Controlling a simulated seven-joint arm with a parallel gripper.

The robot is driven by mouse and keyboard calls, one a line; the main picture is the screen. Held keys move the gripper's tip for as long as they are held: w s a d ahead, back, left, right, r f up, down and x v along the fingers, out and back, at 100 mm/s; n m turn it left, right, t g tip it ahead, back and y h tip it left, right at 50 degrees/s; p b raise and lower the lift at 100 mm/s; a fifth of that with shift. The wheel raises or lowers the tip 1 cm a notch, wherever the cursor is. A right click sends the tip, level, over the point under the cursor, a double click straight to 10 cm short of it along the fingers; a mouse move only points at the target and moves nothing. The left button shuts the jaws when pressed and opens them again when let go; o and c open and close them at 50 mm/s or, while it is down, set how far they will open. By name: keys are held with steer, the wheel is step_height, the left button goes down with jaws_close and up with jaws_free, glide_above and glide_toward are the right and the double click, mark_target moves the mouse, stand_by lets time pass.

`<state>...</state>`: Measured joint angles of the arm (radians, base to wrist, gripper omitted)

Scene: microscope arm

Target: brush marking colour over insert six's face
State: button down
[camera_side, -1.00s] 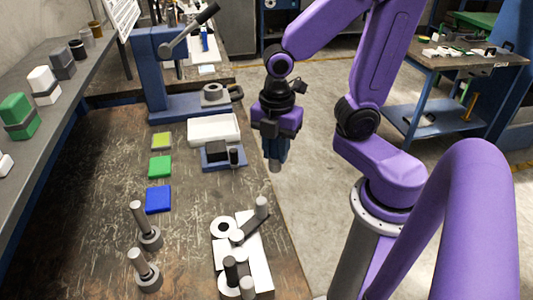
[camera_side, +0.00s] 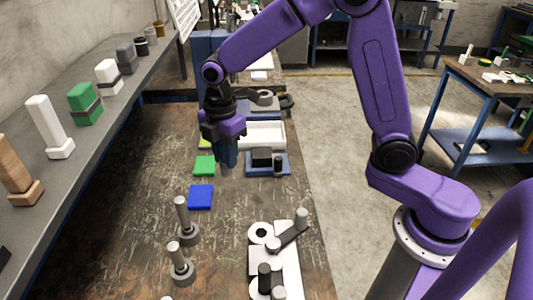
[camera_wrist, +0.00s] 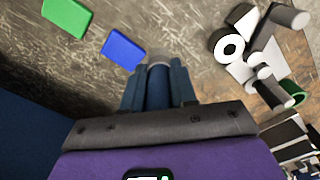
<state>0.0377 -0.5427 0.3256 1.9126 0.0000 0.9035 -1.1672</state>
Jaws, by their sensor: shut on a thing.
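My gripper (camera_side: 229,152) is shut on a short grey cylinder (camera_side: 228,171), whose end pokes out below the fingers; the cylinder shows between the blue fingers in the wrist view (camera_wrist: 159,60). It is above the bench, just right of the green square pad (camera_side: 204,165) and behind the blue square pad (camera_side: 201,196). A yellow-green pad (camera_side: 204,143) is partly hidden behind the gripper. A white fixture (camera_side: 289,268) with a ring (camera_side: 260,233) and grey cylinders stands at the front right. I cannot tell which thing is insert six.
Two grey posts on round bases (camera_side: 188,232) (camera_side: 181,268) stand left of the fixture. A blue stand with a black block (camera_side: 262,157) and a white tray (camera_side: 262,135) lie right of the gripper. A shelf (camera_side: 85,150) with several blocks runs along the left. Bare bench lies between.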

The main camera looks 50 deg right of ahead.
steer(key=w+a+f, duration=0.4)
steer(key=w, duration=0.5)
steer(key=shift+s+d+f, duration=0.1)
steer(key=shift+d+f, duration=0.05)
steer(key=shift+f, duration=1.35)
steer(key=shift+s+d+f, duration=0.1)
steer(key=shift+f, duration=1.4)
steer(key=shift+f, duration=0.6)
step_height(320, 180, up, 7)
stand_by(0.7)
steer(key=shift+d, duration=0.1)
stand_by(0.5)
